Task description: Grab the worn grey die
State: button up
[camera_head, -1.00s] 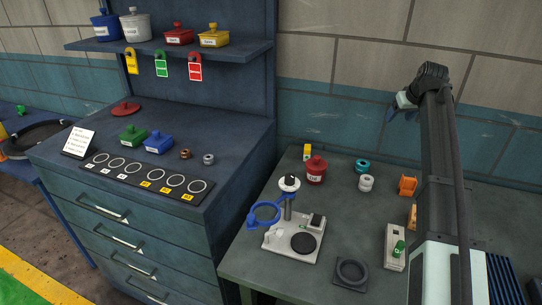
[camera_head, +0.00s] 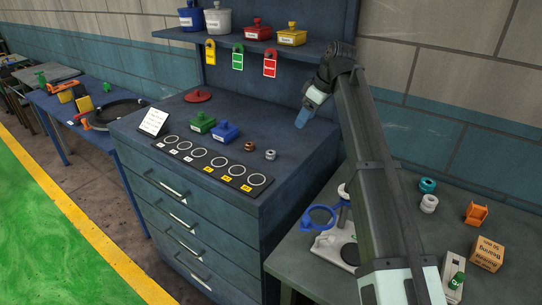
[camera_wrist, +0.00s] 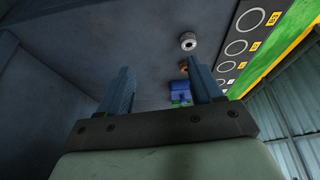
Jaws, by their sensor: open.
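The worn grey die (camera_head: 270,155) is a small grey ring-shaped piece on the blue cabinet top (camera_head: 285,129), near its front right part. A brown die (camera_head: 249,146) sits just left of it. My gripper (camera_head: 304,115) is open and empty, above the cabinet top, behind and to the right of the grey die. In the wrist view the gripper (camera_wrist: 160,70) shows two parted blue fingers with nothing between them. The grey die (camera_wrist: 188,41) appears there beyond the right finger's tip, apart from it. The brown die (camera_wrist: 183,66) is partly hidden by that finger.
A black strip with rings (camera_head: 211,166) lies along the cabinet's front edge. A shelf (camera_head: 228,36) with hanging tags is above. The right bench (camera_head: 407,234) holds a stand and several parts.

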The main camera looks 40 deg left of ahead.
jog(key=s+a+n, duration=0.2)
jog(key=s+a, duration=0.2)
send_over(271, 152)
jog(key=d, duration=0.2)
jog(key=shift+g, duration=0.3)
jog(key=f, duration=0.7)
jog(key=shift+w+f, duration=0.25)
jog(key=shift+f, duration=0.05)
jog(key=shift+d+x, duration=0.15)
jog(key=shift+x, duration=1.15)
jog(key=shift+d+x, duration=0.1)
jog(key=shift+x, duration=1.2)
jog(key=shift+s+f, duration=0.1)
jog(key=shift+c, duration=0.4)
jog(key=c, duration=1.1)
